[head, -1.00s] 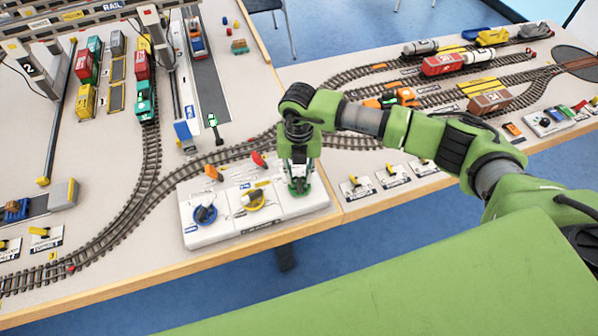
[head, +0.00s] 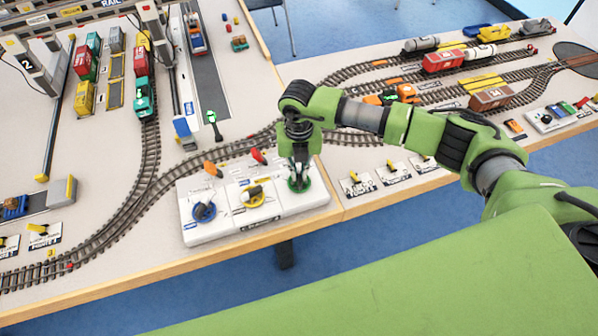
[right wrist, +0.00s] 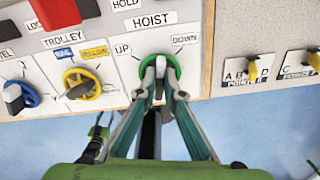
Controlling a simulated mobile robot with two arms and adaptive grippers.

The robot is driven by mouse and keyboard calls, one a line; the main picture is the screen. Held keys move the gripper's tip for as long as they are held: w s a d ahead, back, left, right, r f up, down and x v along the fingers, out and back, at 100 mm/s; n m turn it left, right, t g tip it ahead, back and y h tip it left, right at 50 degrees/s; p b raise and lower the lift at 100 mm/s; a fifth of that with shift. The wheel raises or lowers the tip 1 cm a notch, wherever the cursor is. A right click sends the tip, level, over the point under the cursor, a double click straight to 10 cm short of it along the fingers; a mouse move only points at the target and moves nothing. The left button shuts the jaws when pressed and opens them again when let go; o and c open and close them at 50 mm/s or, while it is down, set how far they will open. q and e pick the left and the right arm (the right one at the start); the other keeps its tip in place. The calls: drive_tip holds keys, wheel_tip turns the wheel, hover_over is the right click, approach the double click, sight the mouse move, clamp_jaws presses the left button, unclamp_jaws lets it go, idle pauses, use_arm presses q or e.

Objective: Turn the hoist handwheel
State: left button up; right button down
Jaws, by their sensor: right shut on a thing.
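The hoist handwheel (right wrist: 160,75) is a green ring on the white control panel, under the "HOIST" label with "UP" at its left and "DOWN" at its right. My right gripper (right wrist: 160,72) is shut on the handwheel, its two fingers close together over the wheel's middle and hiding part of it. In the head view the green handwheel (head: 299,185) is at the right end of the panel (head: 232,229), with my right gripper (head: 299,176) pointing down onto it.
A yellow trolley wheel (right wrist: 82,83) and a blue wheel (head: 204,212) are left of the handwheel. Small yellow switches (head: 391,166) lie to the right. Tracks (head: 145,185) and trains (head: 144,100) fill the table.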

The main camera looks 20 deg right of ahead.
drive_tip(key=n+b, duration=0.8)
drive_tip(key=b, duration=0.1)
drive_tip(key=shift+w+a+f+n, duration=0.1)
drive_tip(key=shift+a+f+n, duration=0.1)
drive_tip(key=shift+n, duration=0.1)
drive_tip(key=n+b, duration=0.2)
drive_tip(key=shift+a+r+n, duration=0.1)
drive_tip(key=shift+r+n, duration=0.05)
drive_tip(key=shift+n, duration=0.15)
drive_tip(key=shift+r+n+b, duration=0.15)
drive_tip(key=shift+n+b, duration=0.55)
drive_tip(key=shift+b, duration=0.1)
drive_tip(key=c, duration=2.2)
unclamp_jaws()
drive_tip(key=shift+o, duration=0.2)
drive_tip(key=shift+r, duration=0.2)
wheel_tip(320, 180, up, 12)
drive_tip(key=shift+f, duration=0.2)
